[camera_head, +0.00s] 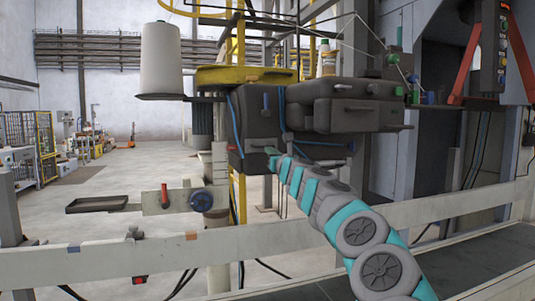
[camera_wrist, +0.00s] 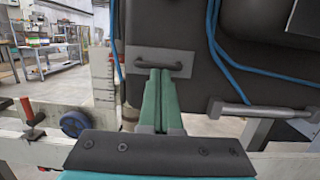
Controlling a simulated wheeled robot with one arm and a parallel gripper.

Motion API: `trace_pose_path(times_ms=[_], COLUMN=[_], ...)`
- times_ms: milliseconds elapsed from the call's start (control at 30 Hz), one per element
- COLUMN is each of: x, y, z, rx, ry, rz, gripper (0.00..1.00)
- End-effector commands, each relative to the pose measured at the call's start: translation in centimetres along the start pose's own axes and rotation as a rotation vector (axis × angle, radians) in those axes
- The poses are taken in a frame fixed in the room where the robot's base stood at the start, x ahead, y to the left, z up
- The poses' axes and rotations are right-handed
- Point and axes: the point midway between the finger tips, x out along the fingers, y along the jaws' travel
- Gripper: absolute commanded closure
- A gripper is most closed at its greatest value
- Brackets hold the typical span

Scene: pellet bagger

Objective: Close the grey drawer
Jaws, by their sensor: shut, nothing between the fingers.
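A dark grey box-shaped part (camera_head: 250,112) hangs on the machine at mid height, with a flat front that fills the upper right of the wrist view (camera_wrist: 182,25). A grey pull handle (camera_wrist: 147,62) sits low on that front. I take this to be the grey drawer; how far it stands open I cannot tell. My gripper (camera_head: 271,153) is shut and empty, close to the lower part of this front. In the wrist view its teal fingers (camera_wrist: 160,74) overlap the handle's lower edge; whether they touch it is unclear.
A larger dark grey housing (camera_head: 350,108) adjoins on the right. Blue cables (camera_wrist: 218,55) hang across the front. A grey bar (camera_wrist: 262,108) sticks out at the right. A pale rail (camera_head: 100,262) crosses below. A white cone (camera_head: 161,58) stands at upper left.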

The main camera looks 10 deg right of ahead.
Motion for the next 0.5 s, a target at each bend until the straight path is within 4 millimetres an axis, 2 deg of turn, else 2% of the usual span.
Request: trace_pose_path(times_ms=[100,500], x=[-1.5,-5.3], y=[-0.7,-0.7], z=[-0.1,-0.2], rx=[0.003,0.002], ry=[-0.004,-0.001], rz=[-0.004,-0.004], gripper=[1.00,1.00])
